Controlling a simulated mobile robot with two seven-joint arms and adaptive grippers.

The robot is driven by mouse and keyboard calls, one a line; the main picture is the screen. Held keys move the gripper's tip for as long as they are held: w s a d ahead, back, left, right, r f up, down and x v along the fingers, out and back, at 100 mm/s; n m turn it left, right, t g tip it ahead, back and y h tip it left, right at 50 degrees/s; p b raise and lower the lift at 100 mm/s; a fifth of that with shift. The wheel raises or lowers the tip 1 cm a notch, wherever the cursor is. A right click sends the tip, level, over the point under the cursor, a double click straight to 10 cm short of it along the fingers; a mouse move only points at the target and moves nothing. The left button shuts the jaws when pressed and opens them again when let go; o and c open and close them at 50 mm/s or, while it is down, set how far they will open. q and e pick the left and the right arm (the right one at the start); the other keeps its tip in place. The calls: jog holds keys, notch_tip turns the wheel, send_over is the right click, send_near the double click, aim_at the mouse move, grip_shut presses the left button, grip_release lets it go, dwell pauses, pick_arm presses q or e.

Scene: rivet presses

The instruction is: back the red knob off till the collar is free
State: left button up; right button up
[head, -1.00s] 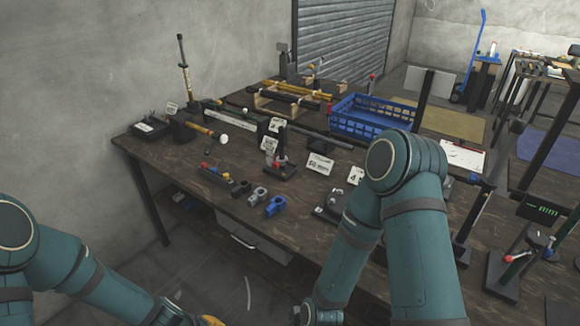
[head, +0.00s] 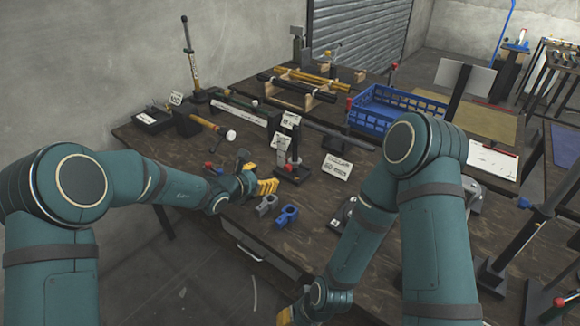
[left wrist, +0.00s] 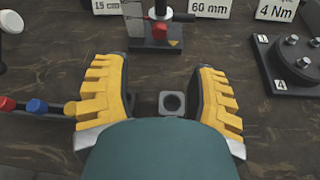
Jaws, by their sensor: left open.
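My left gripper (head: 258,178) is open above the bench, its yellow fingers spread and empty in the left wrist view (left wrist: 164,92). Between the fingers there, a small grey square block with a round hole (left wrist: 172,102) lies below. Past the fingertips stands a black-based upright stand (left wrist: 153,42) with a red part (left wrist: 162,29), perhaps the red knob, low on its post. The stand also shows in the head view (head: 293,168), apart from the gripper. A grey collar-like clamp (head: 266,204) and a blue one (head: 287,215) lie near the front edge.
A rack with red and blue knobs (left wrist: 37,106) lies left of my left fingers. A black disc fixture (left wrist: 296,55) lies at right. Sign cards (head: 337,167) stand behind. A blue crate (head: 372,115) is further back. My right arm crosses the bench's right front.

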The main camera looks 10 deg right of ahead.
aim_at(286, 168)
pick_arm(q)
jog(key=b+x, duration=0.1)
jog(key=x, duration=1.2)
jog(key=shift+w+d+f, duration=0.15)
jog(key=shift+f, duration=0.1)
grip_shut()
